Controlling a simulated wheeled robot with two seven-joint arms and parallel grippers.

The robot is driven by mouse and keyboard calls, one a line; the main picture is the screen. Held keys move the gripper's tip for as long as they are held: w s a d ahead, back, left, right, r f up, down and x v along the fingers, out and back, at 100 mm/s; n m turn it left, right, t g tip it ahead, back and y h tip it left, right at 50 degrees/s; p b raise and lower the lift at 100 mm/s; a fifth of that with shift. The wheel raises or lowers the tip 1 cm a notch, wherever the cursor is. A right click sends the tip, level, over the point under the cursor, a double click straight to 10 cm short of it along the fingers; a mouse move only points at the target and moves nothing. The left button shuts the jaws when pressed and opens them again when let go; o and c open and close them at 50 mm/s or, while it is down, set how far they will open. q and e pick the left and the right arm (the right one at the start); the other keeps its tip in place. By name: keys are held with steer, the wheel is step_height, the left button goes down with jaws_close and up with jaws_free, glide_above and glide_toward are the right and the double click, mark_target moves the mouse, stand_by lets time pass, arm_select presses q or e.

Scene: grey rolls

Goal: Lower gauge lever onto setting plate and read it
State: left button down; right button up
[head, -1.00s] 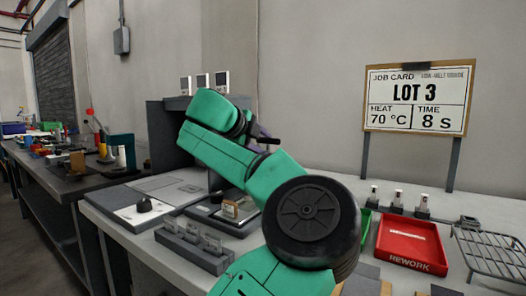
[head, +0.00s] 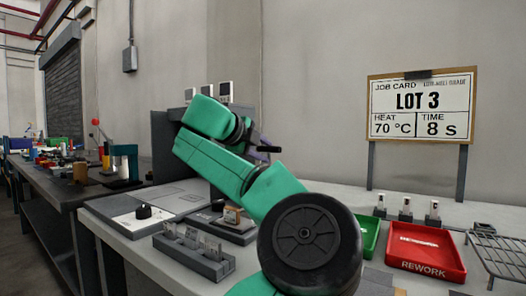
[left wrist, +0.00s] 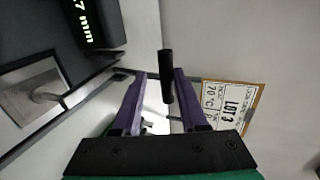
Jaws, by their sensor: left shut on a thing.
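My left gripper (left wrist: 157,100) has purple fingers on either side of a black lever (left wrist: 167,76) in the left wrist view and is shut on it. In the head view the lever's dark end (head: 269,149) shows beside my green left wrist, and most of the gripper is hidden behind my arm. A dark gauge readout (left wrist: 88,20) with green digits, partly cut off, ends in "7 mm". A pale metal plate (left wrist: 22,92) lies below it with a grey rod or spindle (left wrist: 45,96) over it; I cannot tell whether they touch. My right gripper is not in view.
A slotted grey rack (head: 194,255) stands at the bench front beside a flat grey unit with a black knob (head: 143,212). A red rework tray (head: 427,262), a green tray (head: 368,235) and a wire rack (head: 498,250) are at right. The job card (head: 421,108) stands behind.

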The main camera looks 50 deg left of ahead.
arm_select(q)
steer(key=shift+f, duration=0.8)
steer(key=shift+c, duration=1.8)
jaws_free()
steer(key=shift+o, duration=0.8)
steer(key=shift+w, duration=0.2)
steer(key=shift+s+d+r, duration=0.1)
steer(key=shift+s+r, duration=0.3)
steer(key=shift+s, duration=0.1)
steer(key=p+v, duration=0.1)
steer(key=v, duration=1.2)
steer(key=shift+s+r+p, duration=0.15)
steer(key=shift+r+p, duration=0.05)
steer(key=shift+p, duration=0.1)
